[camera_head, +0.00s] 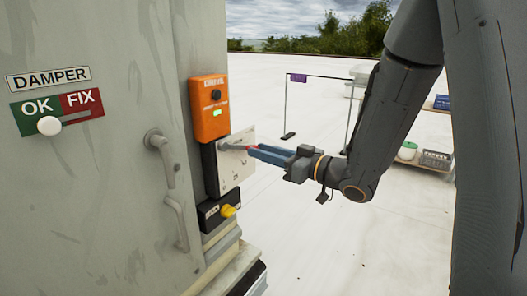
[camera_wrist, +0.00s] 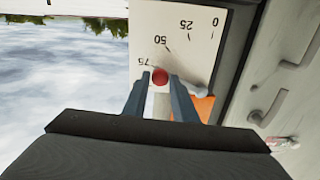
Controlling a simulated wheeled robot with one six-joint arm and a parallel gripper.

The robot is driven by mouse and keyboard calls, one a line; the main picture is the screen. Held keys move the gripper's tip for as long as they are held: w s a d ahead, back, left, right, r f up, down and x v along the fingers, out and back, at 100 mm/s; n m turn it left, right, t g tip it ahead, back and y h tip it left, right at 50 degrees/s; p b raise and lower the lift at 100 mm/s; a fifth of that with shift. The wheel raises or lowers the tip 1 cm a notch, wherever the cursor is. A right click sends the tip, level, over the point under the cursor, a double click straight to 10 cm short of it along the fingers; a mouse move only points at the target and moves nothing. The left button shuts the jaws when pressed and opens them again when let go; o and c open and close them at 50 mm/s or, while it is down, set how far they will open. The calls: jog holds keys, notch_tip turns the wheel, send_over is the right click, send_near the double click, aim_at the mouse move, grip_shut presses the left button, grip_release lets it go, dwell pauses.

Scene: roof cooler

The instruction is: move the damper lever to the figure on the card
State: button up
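The damper lever has a round red knob (camera_wrist: 160,77) and a pale arm. It stands on a white scale plate (camera_head: 236,163), which also shows upside down in the wrist view (camera_wrist: 200,62) with the figures 0, 25, 50 and 75. The knob is close to the 75 mark; any figure beyond is hidden. My gripper (camera_head: 252,150) reaches in from the right. In the wrist view its two fingers (camera_wrist: 159,88) stand on either side of the knob, with narrow gaps that look open. No card with a readable figure shows.
An orange box (camera_head: 209,108) is above the plate, and a yellow rotary switch (camera_head: 228,211) below. Handles (camera_head: 162,150) stick out from the grey cabinet. A DAMPER panel (camera_head: 57,112) has its white slider at OK. A thin frame with a purple tag (camera_head: 298,78) stands behind on open roof.

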jog(key=shift+o, duration=1.3)
jog(key=b+v, duration=0.2)
jog(key=v, duration=0.6)
jog(key=w+d+f+m+g+h, duration=0.1)
jog(key=d+f+m+h, duration=0.5)
jog(key=d+f+h, duration=0.6)
jog(key=s+a+f+m+g+h, duration=0.1)
jog(key=s+f+g, duration=0.2)
jog(key=s, duration=0.5)
jog(key=s+a+f+m+g+h, duration=0.1)
jog(key=s+a+f+m+g, duration=0.1)
jog(key=s+g, duration=0.3)
jog(key=s, duration=0.4)
jog(key=shift+s+f+m+g, duration=0.15)
jog(key=shift+f+m+g, duration=0.15)
jog(key=shift+f, duration=0.1)
